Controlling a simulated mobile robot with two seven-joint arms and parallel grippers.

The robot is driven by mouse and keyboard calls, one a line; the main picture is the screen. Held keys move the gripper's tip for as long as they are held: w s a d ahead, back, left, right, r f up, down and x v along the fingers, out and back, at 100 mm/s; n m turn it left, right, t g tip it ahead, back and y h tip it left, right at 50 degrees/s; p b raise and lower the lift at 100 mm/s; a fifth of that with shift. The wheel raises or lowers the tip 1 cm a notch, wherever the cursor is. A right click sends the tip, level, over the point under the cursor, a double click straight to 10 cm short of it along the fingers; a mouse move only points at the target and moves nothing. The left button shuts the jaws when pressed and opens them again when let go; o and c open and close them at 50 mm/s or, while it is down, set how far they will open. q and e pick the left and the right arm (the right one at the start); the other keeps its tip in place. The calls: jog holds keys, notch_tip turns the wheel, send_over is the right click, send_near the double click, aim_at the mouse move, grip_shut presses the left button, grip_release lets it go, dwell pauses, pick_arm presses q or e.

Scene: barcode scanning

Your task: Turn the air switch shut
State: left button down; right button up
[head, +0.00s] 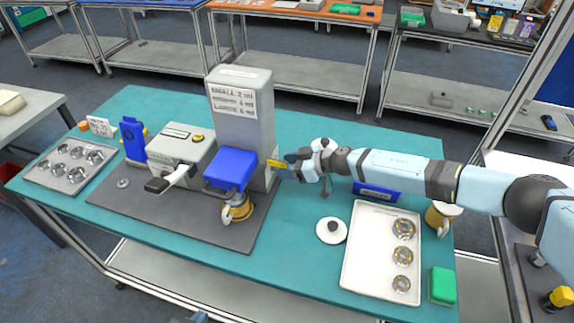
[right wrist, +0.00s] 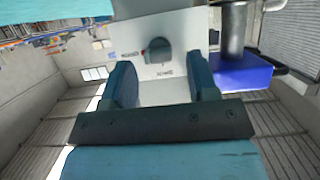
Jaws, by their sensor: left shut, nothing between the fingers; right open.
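The air switch looks like a dark rounded knob (right wrist: 157,51) on a pale panel (right wrist: 180,32) with small labels, in the right wrist view. The knob shows between the tips of my right gripper (right wrist: 159,72), which is open with empty jaws. The knob looks just beyond the fingertips, and I see no finger touching it. In the head view my right gripper (head: 291,160) points left at the side of the tall grey machine (head: 253,125), close to a yellow plate (head: 276,164). The knob is hidden in the head view. My left gripper is not in view.
The grey machine has a blue block (head: 230,168) at its front and stands on a dark mat (head: 190,215). A white tray (head: 355,280) with metal rings, a white disc (head: 331,230) and a green box (head: 442,286) lie to the right. Teal table surface is clear behind the machine.

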jog(key=shift+w+a+f, duration=0.1)
jog(key=shift+w+a, duration=0.05)
jog(key=c, duration=0.9)
